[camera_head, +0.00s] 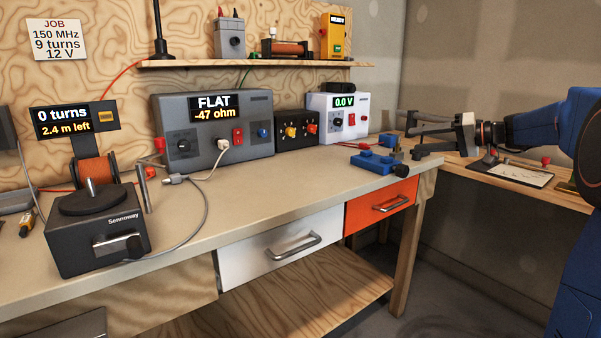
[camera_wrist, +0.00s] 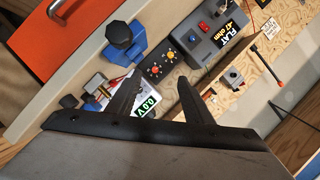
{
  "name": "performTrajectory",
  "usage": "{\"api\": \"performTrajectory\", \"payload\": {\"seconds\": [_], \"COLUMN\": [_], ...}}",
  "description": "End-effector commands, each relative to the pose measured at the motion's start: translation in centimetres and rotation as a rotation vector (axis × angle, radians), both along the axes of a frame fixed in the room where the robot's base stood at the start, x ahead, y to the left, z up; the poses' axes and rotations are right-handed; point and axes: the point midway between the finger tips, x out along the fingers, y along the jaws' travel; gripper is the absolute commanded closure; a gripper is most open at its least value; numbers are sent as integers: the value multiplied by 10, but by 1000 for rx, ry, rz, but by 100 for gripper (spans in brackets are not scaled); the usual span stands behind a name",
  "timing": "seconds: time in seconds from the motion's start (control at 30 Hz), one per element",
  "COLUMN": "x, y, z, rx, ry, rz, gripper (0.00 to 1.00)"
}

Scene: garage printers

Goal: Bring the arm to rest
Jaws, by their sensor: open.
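My gripper (camera_head: 411,135) is at the right of the head view, held out to the left over the right end of the workbench (camera_head: 330,188). Its jaws are apart with nothing between them. In the wrist view my gripper (camera_wrist: 160,84) shows two dark fingers spread apart. The blue arm comes in from the right edge. A blue block with a dark knob (camera_head: 375,162) is on the bench just below and left of the gripper. It also shows in the wrist view (camera_wrist: 122,45).
A grey meter reading FLAT (camera_head: 212,128), a black box with knobs (camera_head: 297,130) and a white 0.0 V supply (camera_head: 338,118) line the wall. A winder (camera_head: 97,235) stands at left. A shelf (camera_head: 250,64) hangs above. A side table (camera_head: 560,190) is at right.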

Motion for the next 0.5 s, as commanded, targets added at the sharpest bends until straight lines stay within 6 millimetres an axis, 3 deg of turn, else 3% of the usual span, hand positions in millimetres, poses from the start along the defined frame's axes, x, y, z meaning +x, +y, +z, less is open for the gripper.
{"api": "performTrajectory", "payload": {"seconds": [0.27, 0.5], "x": [-24, -56], "y": [23, 50], "z": [-9, -24], "rx": [-44, -107], "ry": [55, 124], "rz": [11, 19], "gripper": [54, 54]}}
